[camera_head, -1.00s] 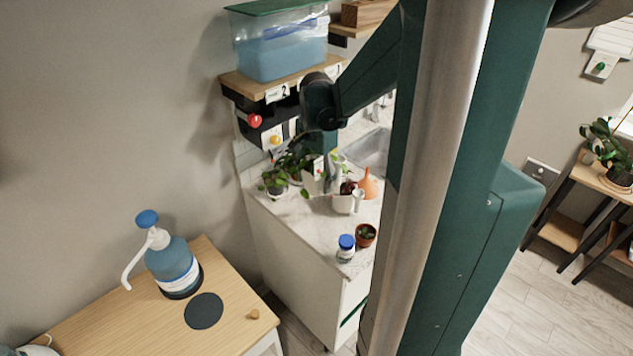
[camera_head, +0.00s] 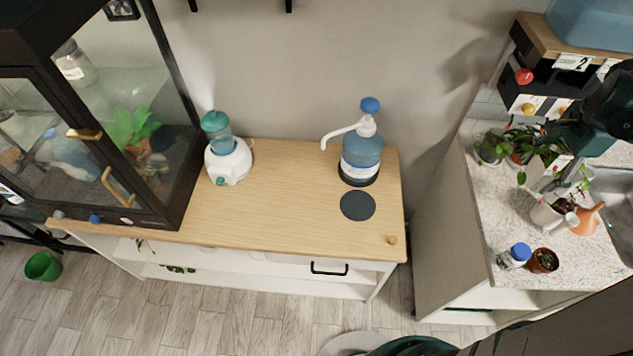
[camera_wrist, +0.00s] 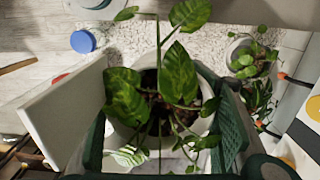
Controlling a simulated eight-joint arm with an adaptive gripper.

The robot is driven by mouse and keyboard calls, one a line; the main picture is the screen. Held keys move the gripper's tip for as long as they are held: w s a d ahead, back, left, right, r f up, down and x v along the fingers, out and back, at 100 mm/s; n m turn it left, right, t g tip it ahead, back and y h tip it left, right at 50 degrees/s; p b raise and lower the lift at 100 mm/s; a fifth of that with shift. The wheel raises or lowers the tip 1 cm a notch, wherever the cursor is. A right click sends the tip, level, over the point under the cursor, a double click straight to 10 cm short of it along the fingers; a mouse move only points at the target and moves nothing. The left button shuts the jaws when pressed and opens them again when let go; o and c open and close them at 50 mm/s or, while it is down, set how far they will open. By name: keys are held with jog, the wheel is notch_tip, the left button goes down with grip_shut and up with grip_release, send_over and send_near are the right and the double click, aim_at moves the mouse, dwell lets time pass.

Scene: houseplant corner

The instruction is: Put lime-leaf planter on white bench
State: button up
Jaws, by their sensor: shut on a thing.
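The lime-leaf planter, a white pot with green, lime-flecked leaves, is in the wrist view (camera_wrist: 178,75) and at the right of the head view (camera_head: 545,215). My gripper (camera_wrist: 165,140) is shut on its pot, with a dark green finger on each side. The pot is at the grey-speckled counter (camera_head: 480,205); I cannot tell whether it touches the top. Leaves hide part of its rim. The white bench (camera_head: 285,215), with a wooden top and white shelves below, stands left of the counter in the head view.
A blue pump bottle (camera_head: 362,158), a dark round mat (camera_head: 357,206) and a humidifier (camera_head: 227,155) stand on the bench. A glass cabinet (camera_head: 100,130) is at its left. The bench's middle is clear. A blue-capped jar (camera_head: 514,256), a terracotta pot (camera_head: 542,261) and an orange watering can (camera_head: 587,220) crowd the planter.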

aim_at(551, 162)
jog(key=shift+r, duration=0.6)
jog(key=r, duration=0.3)
jog(key=shift+w+a+r, duration=0.2)
jog(key=shift+a+r, duration=0.1)
jog(key=w+a+n+b, duration=0.1)
jog(key=w+a+n, duration=0.25)
jog(key=a, duration=0.75)
jog(key=w+a+n+b, duration=0.2)
jog(key=w+a+n, duration=0.15)
jog(key=a, duration=0.75)
jog(key=w+a+n+b, duration=0.15)
jog(key=w+a, duration=0.35)
jog(key=a, duration=0.5)
jog(key=s+a+n+b, duration=0.1)
jog(key=s+a+n, duration=0.2)
jog(key=a, duration=0.8)
jog(key=s+a+n+b, duration=0.1)
jog(key=s+a+n, duration=0.1)
jog(key=a, duration=1)
jog(key=s+a+n+b, duration=0.1)
jog(key=s+a+n, duration=0.2)
jog(key=a, duration=0.8)
jog(key=shift+s+a+n, duration=0.2)
jog(key=shift+s+n, duration=0.15)
jog(key=shift+n, duration=0.4)
jog(key=shift+o, duration=0.2)
notch_tip(551, 162, down, 23)
jog(key=shift+f, duration=0.95)
